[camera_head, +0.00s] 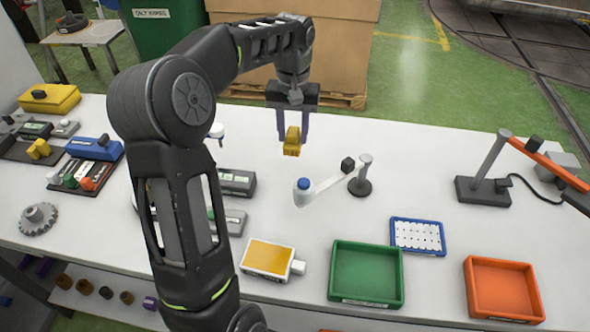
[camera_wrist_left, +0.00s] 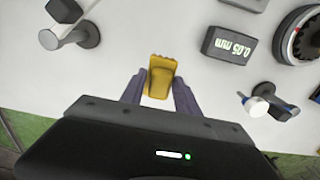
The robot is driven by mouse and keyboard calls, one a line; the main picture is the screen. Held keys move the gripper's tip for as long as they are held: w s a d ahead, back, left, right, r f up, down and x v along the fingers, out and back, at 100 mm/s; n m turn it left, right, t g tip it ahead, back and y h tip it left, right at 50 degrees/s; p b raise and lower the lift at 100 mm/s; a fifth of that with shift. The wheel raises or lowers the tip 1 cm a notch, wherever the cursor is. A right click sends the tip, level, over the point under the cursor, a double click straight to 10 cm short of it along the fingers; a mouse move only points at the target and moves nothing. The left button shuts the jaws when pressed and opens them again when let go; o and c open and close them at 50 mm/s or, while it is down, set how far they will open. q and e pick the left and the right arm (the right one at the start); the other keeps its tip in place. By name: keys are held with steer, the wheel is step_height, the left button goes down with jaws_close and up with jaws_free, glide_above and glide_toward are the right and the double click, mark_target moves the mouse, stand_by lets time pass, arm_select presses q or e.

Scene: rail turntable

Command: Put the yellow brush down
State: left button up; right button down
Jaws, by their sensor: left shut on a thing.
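The yellow brush (camera_head: 292,141) is held between the fingers of my left gripper (camera_head: 291,136), near the back of the white table (camera_head: 420,190). It also shows in the left wrist view (camera_wrist_left: 161,75), with its yellow body between the two grey fingers (camera_wrist_left: 158,98). The left gripper is shut on it and points down. I cannot tell whether the brush touches the table. My right gripper is not in view.
A white-armed stand (camera_head: 359,187) is right of the brush. A green tray (camera_head: 367,300), a blue-rimmed tray (camera_head: 418,252) and an orange tray (camera_head: 503,316) lie at the front right.

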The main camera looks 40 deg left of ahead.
mark_target(293, 150)
arm_select(q)
step_height(293, 150, down, 5)
steer(key=shift+f+p, duration=0.1)
steer(key=shift+p, duration=0.4)
steer(key=shift+f, duration=0.45)
step_height(293, 150, down, 3)
steer(key=shift+f+p, duration=0.15)
steer(key=shift+p, duration=0.25)
steer(key=shift+f, duration=0.2)
steer(key=shift+f, duration=0.2)
steer(key=o, duration=1.2)
